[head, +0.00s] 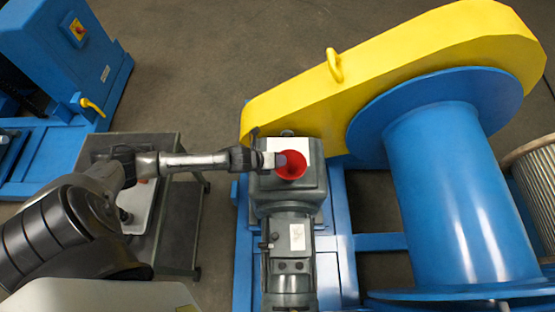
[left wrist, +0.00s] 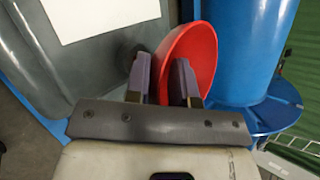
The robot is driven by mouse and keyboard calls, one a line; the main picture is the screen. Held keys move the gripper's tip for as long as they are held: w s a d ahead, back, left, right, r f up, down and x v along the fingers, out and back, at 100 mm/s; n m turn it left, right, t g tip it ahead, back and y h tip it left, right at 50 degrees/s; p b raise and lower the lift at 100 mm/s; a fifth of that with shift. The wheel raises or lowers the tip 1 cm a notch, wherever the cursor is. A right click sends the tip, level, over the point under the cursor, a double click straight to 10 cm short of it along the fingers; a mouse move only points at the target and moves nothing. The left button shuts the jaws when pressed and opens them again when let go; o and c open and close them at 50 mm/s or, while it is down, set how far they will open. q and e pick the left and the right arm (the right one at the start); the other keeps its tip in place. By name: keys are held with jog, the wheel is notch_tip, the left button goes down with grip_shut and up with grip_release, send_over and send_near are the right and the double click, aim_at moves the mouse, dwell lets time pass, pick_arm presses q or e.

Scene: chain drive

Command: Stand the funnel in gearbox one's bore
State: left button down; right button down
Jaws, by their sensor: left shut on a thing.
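The red funnel (head: 292,169) is over the top of the grey gearbox (head: 305,200), its wide mouth facing up in the head view. My left gripper (head: 279,160) reaches in from the left and is shut on the funnel. In the left wrist view the fingers (left wrist: 162,82) are at the red funnel (left wrist: 203,55), one finger on each side of its wall. The gearbox casing (left wrist: 65,65) with a white plate lies to the left there. The bore is hidden, so I cannot tell whether the funnel's stem is in it. My right gripper is not in view.
A yellow chain guard (head: 300,95) runs behind the gearbox, with a large blue drum (head: 445,190) to the right. A grey cart (head: 180,215) stands under my left arm. A blue machine (head: 60,45) is at the far left. Open floor lies behind.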

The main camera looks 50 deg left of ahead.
pick_arm(q)
jog(key=shift+f, duration=0.1)
jog(key=shift+f, duration=0.25)
dwell(0.3)
jog(key=c, duration=0.9)
grip_release()
jog(key=shift+r, duration=0.1)
jog(key=p+v, duration=0.8)
dwell(0.6)
dwell(0.4)
